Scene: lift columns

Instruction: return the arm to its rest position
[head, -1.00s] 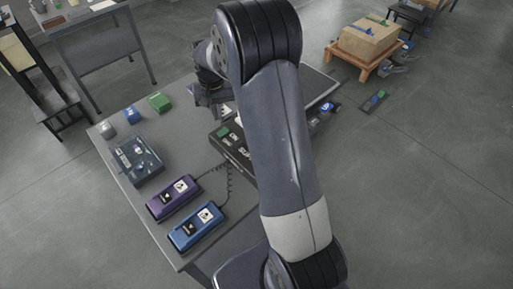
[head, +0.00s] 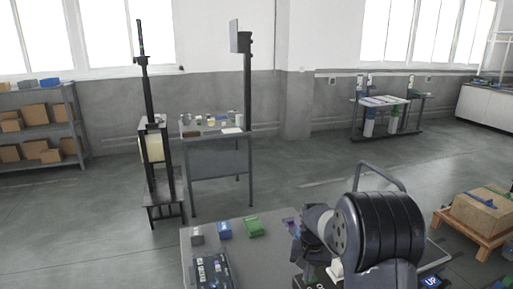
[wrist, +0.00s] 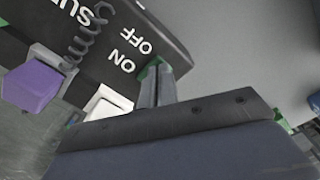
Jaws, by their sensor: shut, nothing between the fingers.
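My arm shows at the lower right of the head view, its dark ribbed joint (head: 385,230) above the workbench (head: 262,262). My gripper is hidden there behind the arm. In the wrist view my gripper (wrist: 156,75) is shut, its grey fingers together with nothing between them. Beyond the fingers is a black panel (wrist: 100,40) marked ON and OFF. A green part shows right at the fingertips; I cannot tell if they touch it.
A dark-topped device (head: 212,270) is nearby. Behind stand a black column stand (head: 153,165) and a side table (head: 215,145). A carton (head: 482,210) on a pallet is right. Open floor lies between.

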